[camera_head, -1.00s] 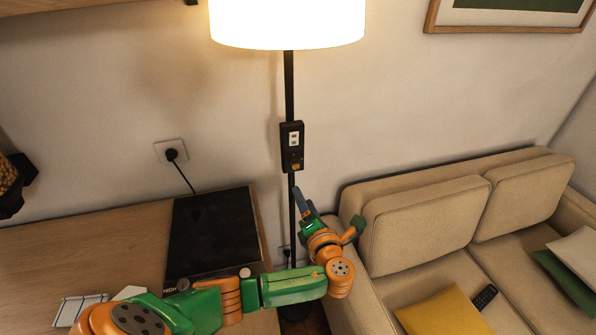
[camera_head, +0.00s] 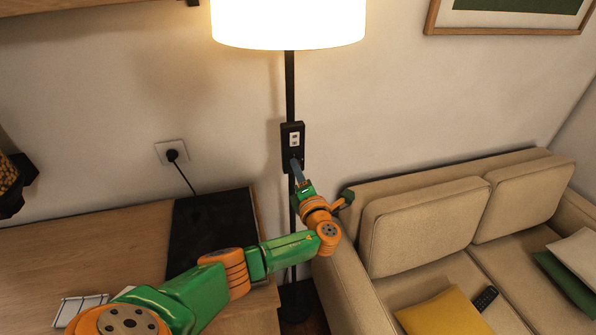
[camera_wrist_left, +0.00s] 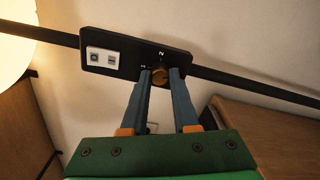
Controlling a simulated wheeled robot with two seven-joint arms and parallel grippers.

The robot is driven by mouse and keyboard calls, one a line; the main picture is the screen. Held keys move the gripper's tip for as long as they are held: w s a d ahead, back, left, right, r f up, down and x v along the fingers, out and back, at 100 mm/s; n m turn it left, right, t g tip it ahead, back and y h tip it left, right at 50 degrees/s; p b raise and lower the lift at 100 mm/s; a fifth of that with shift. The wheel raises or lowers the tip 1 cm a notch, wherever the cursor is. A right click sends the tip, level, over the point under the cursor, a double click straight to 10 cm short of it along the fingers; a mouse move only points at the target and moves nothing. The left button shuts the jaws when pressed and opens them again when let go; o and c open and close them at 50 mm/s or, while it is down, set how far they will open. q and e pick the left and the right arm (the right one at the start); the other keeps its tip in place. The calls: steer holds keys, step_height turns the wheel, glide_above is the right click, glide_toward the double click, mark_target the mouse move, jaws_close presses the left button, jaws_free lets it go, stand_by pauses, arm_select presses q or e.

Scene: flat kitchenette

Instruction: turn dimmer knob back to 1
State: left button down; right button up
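The dimmer box (camera_head: 292,136) is a black plate on the lamp's dark pole, below the lit white shade (camera_head: 288,22). My left gripper (camera_head: 295,164) is at the lower end of the box, covering the knob in the head view. In the wrist view its two fingers (camera_wrist_left: 160,80) flank the knob closely; whether they press on it I cannot tell. My right gripper is not in view.
A beige sofa (camera_head: 425,217) stands right of the pole, with a yellow cushion (camera_head: 442,314) and a remote (camera_head: 486,298). A wooden table (camera_head: 100,242) with a black panel (camera_head: 208,228) is at left. A plugged wall socket (camera_head: 171,152) is behind it.

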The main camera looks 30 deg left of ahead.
arm_select(q)
steer(key=shift+n, duration=0.3)
steer(key=shift+n+b, duration=5.65)
steer(key=shift+n, duration=10.05)
steer(key=shift+r, duration=0.1)
steer(key=c, duration=0.7)
jaws_free()
